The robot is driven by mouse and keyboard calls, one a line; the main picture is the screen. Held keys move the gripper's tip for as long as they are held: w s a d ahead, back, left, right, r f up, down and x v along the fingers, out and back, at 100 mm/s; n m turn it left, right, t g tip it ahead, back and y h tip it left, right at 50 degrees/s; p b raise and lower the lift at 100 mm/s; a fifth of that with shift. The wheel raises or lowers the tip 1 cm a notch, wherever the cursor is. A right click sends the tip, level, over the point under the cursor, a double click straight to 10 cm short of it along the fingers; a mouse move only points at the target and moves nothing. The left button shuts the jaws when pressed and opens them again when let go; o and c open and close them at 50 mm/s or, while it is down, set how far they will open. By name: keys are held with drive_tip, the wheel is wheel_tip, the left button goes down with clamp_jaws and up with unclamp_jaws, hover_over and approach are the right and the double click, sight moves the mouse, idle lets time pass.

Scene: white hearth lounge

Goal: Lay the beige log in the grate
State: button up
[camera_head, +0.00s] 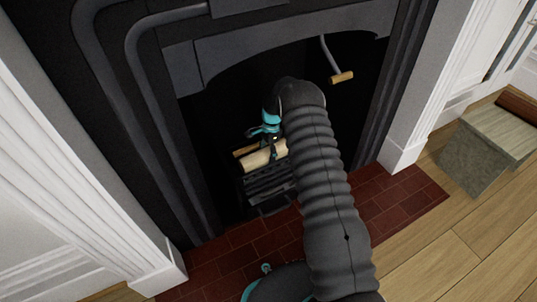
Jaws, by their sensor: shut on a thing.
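The beige log (262,158) lies level at the top of the dark grate (268,190), inside the fireplace opening. My gripper (268,140) reaches down from above and is shut on the beige log near its right part. The log's right end is partly hidden by my arm. I cannot tell whether the log rests on the grate or hangs just above it. A second, more orange-brown piece (244,151) shows behind the beige log at its left.
A dark fireplace surround (180,75) arches over the grate. A hooked rod with a wooden handle (342,77) hangs at the upper right of the opening. Red hearth tiles (225,252) lie in front. A grey-green block (485,150) with a brown log (518,106) stands at the right on the wood floor.

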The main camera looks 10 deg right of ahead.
drive_tip(key=shift+f, duration=0.15)
drive_tip(key=o, duration=1.8)
drive_tip(key=p+v, duration=0.1)
drive_tip(key=v, duration=1.1)
drive_tip(key=shift+s+r, duration=0.1)
drive_tip(key=shift+r, duration=0.1)
